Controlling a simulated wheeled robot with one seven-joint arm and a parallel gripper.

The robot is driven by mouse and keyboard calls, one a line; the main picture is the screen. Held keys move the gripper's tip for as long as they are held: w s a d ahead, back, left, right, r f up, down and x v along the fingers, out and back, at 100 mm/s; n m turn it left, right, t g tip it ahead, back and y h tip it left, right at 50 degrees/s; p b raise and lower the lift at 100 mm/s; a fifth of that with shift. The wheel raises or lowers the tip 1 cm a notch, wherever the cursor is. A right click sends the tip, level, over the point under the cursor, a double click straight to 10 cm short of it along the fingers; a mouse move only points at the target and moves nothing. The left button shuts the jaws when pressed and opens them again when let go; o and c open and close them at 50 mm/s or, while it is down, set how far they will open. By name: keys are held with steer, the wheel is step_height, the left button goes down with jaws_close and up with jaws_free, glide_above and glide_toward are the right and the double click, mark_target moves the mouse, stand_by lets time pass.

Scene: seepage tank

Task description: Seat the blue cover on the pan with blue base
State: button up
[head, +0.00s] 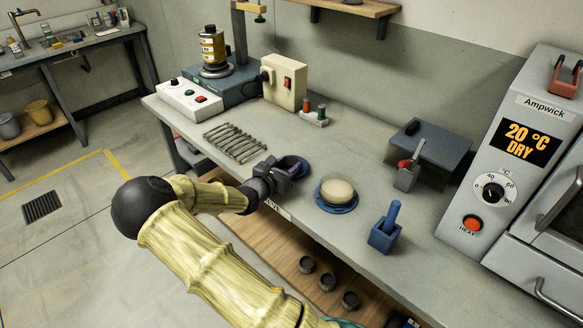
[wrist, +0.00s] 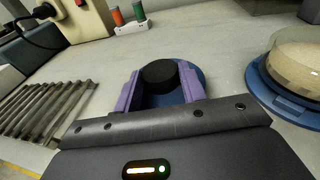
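The blue cover (head: 300,163) is a round blue disc at the front edge of the bench, partly hidden by my gripper in the head view. In the wrist view the cover (wrist: 199,82) has a black knob (wrist: 160,74) on top. My gripper (wrist: 160,80) has its purple fingers on either side of this knob; I cannot tell whether they press on it. In the head view my gripper (head: 287,169) is low over the bench. The pan with blue base (head: 337,207) stands to the right, carrying a pale round sample (head: 337,190). It also shows at the wrist view's right edge (wrist: 282,101).
Several metal bars (head: 235,142) lie left of the cover. A blue block with a handle (head: 384,233) stands right of the pan, and a grey box (head: 430,148) behind. The oven (head: 510,165) is at the far right. The bench behind the pan is clear.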

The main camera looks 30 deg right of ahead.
steer(key=shift+c, duration=0.4)
step_height(320, 180, up, 10)
steer(key=shift+p, duration=0.3)
stand_by(0.4)
